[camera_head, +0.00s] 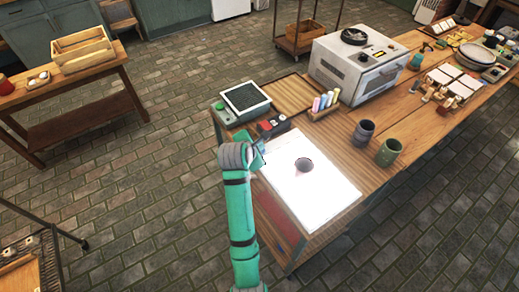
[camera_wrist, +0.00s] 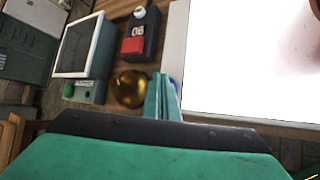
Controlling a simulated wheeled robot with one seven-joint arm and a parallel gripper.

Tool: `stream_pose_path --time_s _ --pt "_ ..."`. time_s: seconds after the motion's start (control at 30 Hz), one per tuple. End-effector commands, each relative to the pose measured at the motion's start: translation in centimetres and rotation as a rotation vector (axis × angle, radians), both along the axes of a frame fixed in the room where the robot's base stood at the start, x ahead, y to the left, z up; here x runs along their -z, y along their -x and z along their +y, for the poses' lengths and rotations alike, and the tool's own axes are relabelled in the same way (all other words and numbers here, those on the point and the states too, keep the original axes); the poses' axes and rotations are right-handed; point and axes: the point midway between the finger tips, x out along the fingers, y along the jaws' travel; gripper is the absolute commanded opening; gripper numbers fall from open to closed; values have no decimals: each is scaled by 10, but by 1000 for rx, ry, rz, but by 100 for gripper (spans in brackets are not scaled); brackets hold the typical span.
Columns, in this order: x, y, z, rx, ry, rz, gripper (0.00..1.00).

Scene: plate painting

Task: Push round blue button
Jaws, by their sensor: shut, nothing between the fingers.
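My gripper (camera_wrist: 161,96) is shut and empty in the wrist view. Its fingertips are beside a brass dome (camera_wrist: 130,88) and near the left edge of the bright white panel. A small blue patch (camera_wrist: 174,82) shows right at the fingers, between them and the panel. It may be the round blue button, but the fingers hide most of it. I cannot tell whether they touch it.
A black box with a red button (camera_wrist: 132,46) stands behind the dome. A green button (camera_wrist: 68,90) is on a box at the left. The glowing white panel (camera_head: 325,195) bears a dark cup (camera_head: 304,164). Two more cups (camera_head: 363,132) (camera_head: 388,152) stand right.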

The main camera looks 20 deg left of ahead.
Motion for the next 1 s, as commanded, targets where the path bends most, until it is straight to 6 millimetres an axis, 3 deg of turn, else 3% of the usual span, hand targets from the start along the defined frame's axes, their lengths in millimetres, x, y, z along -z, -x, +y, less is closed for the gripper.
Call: stream_pose_path --time_s 1.0 --pt "9 0 0 1 0 1 0"
